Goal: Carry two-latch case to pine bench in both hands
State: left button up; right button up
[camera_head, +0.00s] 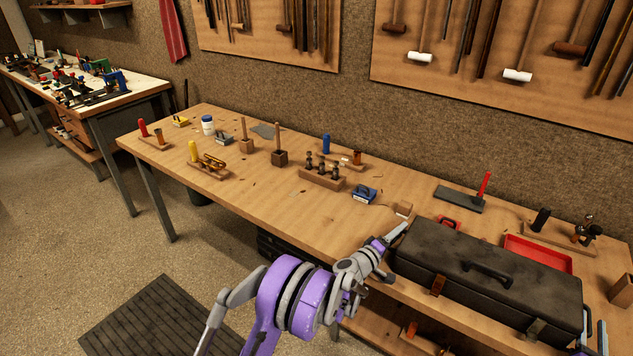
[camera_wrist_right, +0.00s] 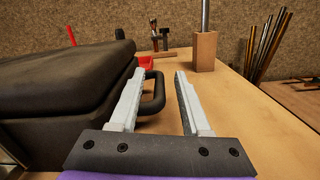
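The black two-latch case (camera_head: 485,278) sits closed on the front right of a wooden bench (camera_head: 235,190). It has a top handle and two front latches. My left gripper (camera_head: 399,231) is at the case's left end; its finger gap and any end handle there are hidden. My right gripper (camera_wrist_right: 158,75) is open at the case's other end. In the right wrist view the case (camera_wrist_right: 65,95) is on the left, and its black end handle (camera_wrist_right: 158,95) shows between the fingers, not gripped. Another bench with a pale top (camera_head: 135,88) stands far left. I cannot tell which bench is the pine one.
A red tray (camera_head: 540,254) and a red-handled tool (camera_head: 484,186) lie behind the case. A wooden block (camera_wrist_right: 205,52) stands beyond my right gripper. Several small tools stand along the bench's middle and left. A dark floor mat (camera_head: 160,318) lies in front.

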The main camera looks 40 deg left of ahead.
pick_arm(q)
jog(key=s, duration=0.3)
jog(key=s+a, duration=0.1)
jog(key=s, duration=0.3)
jog(key=s+a, duration=0.1)
jog(key=s, duration=0.2)
jog(key=shift+s+f, duration=0.1)
jog(key=shift+s, duration=0.8)
pick_arm(e)
jog(key=shift+s, duration=0.15)
jog(key=s, duration=1.1)
jog(key=shift+s+d+f, duration=0.35)
jog(key=shift+f, duration=0.05)
